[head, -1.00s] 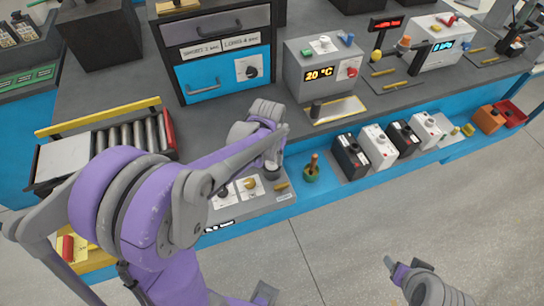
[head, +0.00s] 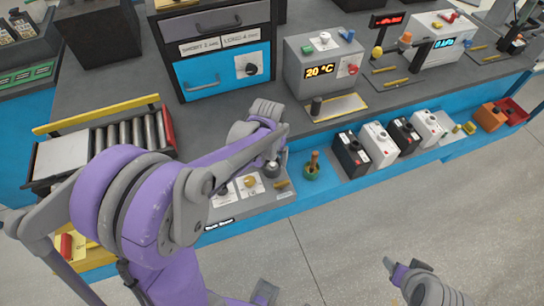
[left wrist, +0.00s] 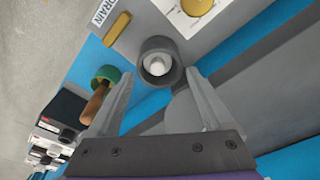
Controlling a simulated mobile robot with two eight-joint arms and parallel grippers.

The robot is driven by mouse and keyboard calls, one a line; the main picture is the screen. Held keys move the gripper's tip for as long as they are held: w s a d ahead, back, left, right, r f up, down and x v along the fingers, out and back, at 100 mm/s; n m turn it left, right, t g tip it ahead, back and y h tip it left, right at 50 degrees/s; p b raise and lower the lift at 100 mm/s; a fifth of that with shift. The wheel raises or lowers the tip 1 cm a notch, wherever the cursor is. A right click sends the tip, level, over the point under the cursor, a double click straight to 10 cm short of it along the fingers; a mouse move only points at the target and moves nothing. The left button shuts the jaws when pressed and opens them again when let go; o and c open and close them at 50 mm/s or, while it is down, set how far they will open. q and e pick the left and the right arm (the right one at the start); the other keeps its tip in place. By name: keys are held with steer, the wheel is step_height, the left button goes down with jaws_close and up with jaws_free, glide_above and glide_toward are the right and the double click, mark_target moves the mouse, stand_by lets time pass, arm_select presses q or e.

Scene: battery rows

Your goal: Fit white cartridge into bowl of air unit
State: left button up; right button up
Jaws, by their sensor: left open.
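The air unit's dark grey bowl (left wrist: 155,52) shows in the left wrist view as a round open cup. A white rounded piece (left wrist: 158,65), which looks like the cartridge, shows inside the bowl. How deep it sits I cannot tell. In the head view the bowl (head: 272,169) is beside the dials at the front edge of the bench. My left gripper (left wrist: 160,76) is open, its fingertips apart on either side of the bowl's near rim, with nothing held. Part of my right arm with what looks like its gripper (head: 396,272) shows low at the right; its jaws are unclear.
A roller tray (head: 103,140) is at the left. A grey box reading 20 °C (head: 325,67) stands behind.

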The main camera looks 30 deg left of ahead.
mark_target(271, 169)
arm_select(q)
step_height(271, 169, up, 11)
steer(key=s+p, duration=0.1)
steer(key=shift+s+f, duration=0.15)
steer(key=shift+d, duration=0.15)
stand_by(0.4)
